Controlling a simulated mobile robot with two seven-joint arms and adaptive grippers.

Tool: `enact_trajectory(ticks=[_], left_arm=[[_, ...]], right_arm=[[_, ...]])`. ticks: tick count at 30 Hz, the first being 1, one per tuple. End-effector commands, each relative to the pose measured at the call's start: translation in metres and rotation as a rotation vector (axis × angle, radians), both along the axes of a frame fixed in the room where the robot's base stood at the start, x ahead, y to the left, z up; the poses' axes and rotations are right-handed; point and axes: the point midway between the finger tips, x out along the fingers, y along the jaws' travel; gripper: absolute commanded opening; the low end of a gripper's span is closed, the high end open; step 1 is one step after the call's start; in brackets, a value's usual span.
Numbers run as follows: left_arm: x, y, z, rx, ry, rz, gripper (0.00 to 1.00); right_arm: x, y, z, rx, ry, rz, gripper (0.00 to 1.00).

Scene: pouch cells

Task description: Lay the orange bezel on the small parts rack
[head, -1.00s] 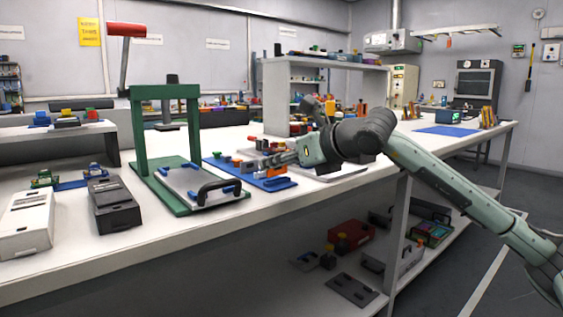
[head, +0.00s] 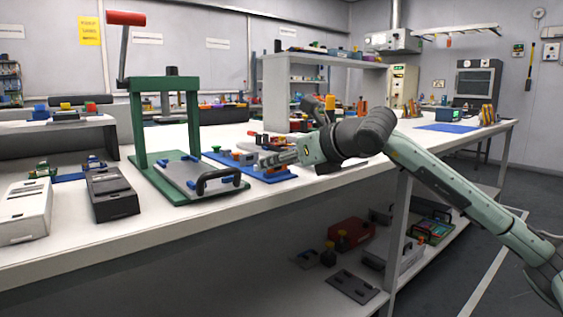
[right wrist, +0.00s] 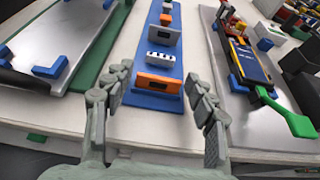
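My right gripper (right wrist: 160,76) is open, with one finger on each side of that end of the strip and nothing visibly held. In the head view the right gripper (head: 268,160) is over the blue strip (head: 282,177) and hides part of it. I cannot tell for sure which thing is the small parts rack. My left gripper is not in view.
A white slotted block (right wrist: 160,60), a grey block and another orange piece line the strip. Left is a green press (head: 138,125) with a handled plate (head: 190,182). Right is a metal tray (right wrist: 240,130) with a cell assembly. A shelf unit (head: 290,100) stands behind.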

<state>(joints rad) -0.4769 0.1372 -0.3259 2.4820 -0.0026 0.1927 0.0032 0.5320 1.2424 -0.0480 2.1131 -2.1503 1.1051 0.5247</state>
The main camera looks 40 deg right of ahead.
Motion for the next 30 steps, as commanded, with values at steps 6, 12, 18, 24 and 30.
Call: enact_trajectory(ticks=[6,12,18,24,30], left_arm=[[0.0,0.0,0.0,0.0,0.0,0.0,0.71],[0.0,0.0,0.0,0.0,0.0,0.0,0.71],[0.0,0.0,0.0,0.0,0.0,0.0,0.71],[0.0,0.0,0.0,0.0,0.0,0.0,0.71],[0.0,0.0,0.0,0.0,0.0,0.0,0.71]], right_arm=[[0.0,0.0,0.0,0.0,0.0,0.0,0.69],[-0.002,-0.001,0.0,0.0,0.0,-0.001,0.69],[-0.017,-0.003,0.005,0.001,0.002,-0.004,0.69],[-0.042,-0.003,0.016,0.004,0.001,0.002,0.69],[-0.073,-0.005,0.031,0.004,-0.004,0.002,0.69]])
